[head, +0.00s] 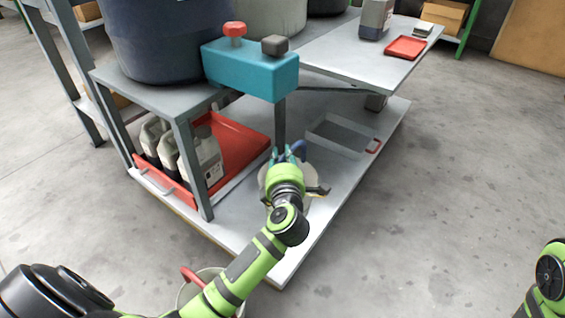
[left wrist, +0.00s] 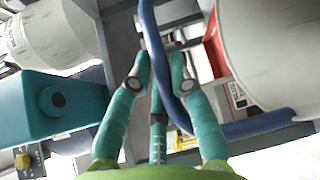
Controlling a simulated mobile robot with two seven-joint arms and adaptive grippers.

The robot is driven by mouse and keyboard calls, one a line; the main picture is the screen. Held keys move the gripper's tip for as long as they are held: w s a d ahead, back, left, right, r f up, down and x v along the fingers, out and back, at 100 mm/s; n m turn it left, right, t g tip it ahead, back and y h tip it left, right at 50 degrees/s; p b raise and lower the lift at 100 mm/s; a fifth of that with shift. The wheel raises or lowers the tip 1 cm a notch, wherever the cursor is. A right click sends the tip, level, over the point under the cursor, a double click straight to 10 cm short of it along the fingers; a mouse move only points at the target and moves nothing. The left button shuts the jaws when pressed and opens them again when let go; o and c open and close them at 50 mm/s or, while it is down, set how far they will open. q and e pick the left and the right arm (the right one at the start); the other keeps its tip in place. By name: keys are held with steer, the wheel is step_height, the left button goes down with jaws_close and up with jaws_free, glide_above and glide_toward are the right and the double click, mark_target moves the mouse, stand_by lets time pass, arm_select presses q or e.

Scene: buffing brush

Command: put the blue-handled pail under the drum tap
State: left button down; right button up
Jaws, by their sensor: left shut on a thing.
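The pail (head: 270,184) is pale grey, largely hidden behind my left gripper and wrist, at the front of the white deck below the teal tap block. Its blue handle (head: 299,149) rises beside the gripper fingers. In the left wrist view the pail (left wrist: 275,45) fills the right side, and its blue handle (left wrist: 150,40) passes between the fingers. My left gripper (head: 287,153) is shut on this handle. I cannot tell whether the pail touches the deck. The teal block (head: 250,70) has a red knob and a dark knob on top. My right gripper is out of view.
A dark blue drum (head: 155,40) stands on the grey stand. A red tray (head: 235,145) and several canisters (head: 205,160) are under it. A grey bin (head: 340,135) sits right on the deck. A red-handled pail (head: 190,290) is on the floor, partly behind my left arm.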

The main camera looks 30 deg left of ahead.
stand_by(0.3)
arm_select(q)
steer(key=c, duration=1.1)
jaws_free()
steer(key=shift+f, duration=0.15)
steer(key=shift+c, duration=0.2)
